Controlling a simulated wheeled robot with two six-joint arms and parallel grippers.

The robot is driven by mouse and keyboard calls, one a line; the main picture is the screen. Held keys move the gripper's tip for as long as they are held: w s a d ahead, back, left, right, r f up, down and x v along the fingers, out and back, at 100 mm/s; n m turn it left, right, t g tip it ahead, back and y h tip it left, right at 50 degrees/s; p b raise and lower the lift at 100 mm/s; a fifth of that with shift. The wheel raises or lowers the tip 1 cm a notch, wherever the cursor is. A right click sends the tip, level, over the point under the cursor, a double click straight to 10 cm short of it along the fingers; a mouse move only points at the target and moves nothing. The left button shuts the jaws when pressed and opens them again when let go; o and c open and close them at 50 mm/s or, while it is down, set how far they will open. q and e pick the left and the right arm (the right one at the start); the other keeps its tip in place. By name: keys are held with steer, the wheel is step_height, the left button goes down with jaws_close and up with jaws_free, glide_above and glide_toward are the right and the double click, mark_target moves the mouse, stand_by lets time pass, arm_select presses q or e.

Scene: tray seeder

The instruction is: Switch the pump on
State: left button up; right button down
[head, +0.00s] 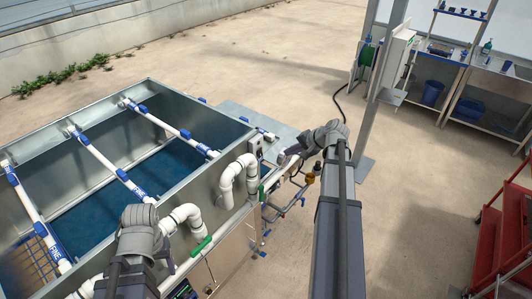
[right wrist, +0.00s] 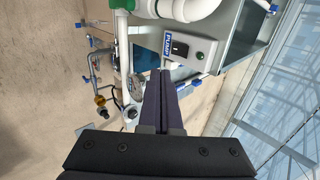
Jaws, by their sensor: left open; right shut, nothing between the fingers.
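The pump switch box (right wrist: 188,50) is a small grey box on the outside of the metal tank, with a black rocker switch (right wrist: 179,48) and a blue PUMP label (right wrist: 166,50). In the head view the box (head: 256,144) sits at the tank's right corner. My right gripper (head: 281,158) is shut and empty just to the right of it. In the right wrist view the shut fingertips (right wrist: 160,72) point toward the label end of the box and appear apart from the rocker. My left gripper (head: 168,262) is open near the tank's front side, partly hidden by its own wrist.
The open tank (head: 200,200) has white pipes (head: 100,160) across it and bent white pipes (head: 228,182) on its near side. Thin pipes with a brass fitting (head: 310,179) stand beside the right gripper. Red steps (head: 490,250) are at right; the floor between is clear.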

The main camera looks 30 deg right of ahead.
steer(key=shift+s, duration=0.1)
steer(key=b, duration=0.8)
glide_toward(261, 156)
step_height(261, 156, down, 5)
steer(key=w, duration=0.2)
steer(key=shift+w+a+r, duration=0.15)
steer(key=shift+w+a, duration=0.65)
steer(key=shift+w, duration=0.15)
steer(key=shift+w, duration=0.15)
